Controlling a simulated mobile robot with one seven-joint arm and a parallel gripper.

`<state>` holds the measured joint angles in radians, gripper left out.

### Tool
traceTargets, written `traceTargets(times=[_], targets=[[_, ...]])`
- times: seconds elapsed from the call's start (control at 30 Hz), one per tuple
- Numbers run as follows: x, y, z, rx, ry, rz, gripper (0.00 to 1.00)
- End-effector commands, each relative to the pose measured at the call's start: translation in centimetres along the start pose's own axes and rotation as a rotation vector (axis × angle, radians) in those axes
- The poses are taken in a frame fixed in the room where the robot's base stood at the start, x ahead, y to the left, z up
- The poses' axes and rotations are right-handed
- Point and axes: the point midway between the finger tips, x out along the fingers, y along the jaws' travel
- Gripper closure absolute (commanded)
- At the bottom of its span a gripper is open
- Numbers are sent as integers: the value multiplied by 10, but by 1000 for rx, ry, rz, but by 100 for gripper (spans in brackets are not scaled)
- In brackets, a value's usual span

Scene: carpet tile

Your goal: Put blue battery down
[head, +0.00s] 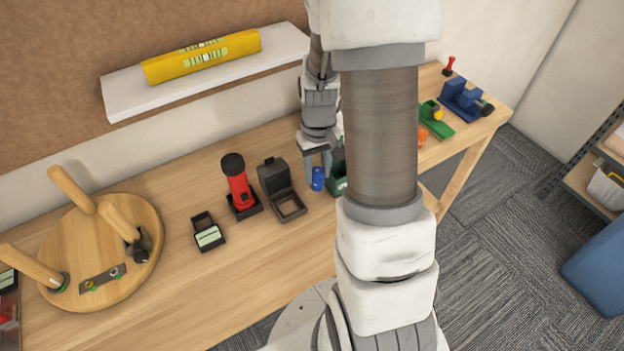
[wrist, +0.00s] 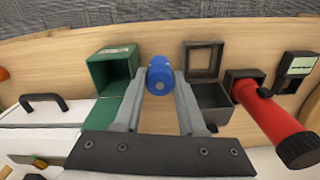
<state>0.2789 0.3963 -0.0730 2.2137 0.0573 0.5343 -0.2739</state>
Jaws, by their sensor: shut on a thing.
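The blue battery (wrist: 160,76) is a small blue cylinder seen end-on between my fingertips in the wrist view. My gripper (wrist: 158,84) is shut on it. In the head view the battery (head: 318,179) hangs from my gripper (head: 318,165) over the wooden workbench, between an open dark box and a green container. I cannot tell whether its lower end touches the bench.
The open dark box (head: 292,207) is to the left, with a red flashlight (head: 240,186) beyond it. The green container (head: 338,180) is close on the right, partly behind my arm. A wooden stool (head: 145,215) lies at the far left. Bare bench (head: 250,255) lies in front.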

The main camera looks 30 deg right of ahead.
Motion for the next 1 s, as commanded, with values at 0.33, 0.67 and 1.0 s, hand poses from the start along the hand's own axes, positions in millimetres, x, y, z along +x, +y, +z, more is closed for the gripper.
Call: traceTargets(times=[0.33,0.67,1.0], targets=[[28,-8,-11,1,-4,-1,100],[49,-8,-12,1,1,0,100],[52,-8,-12,0,1,0,51]])
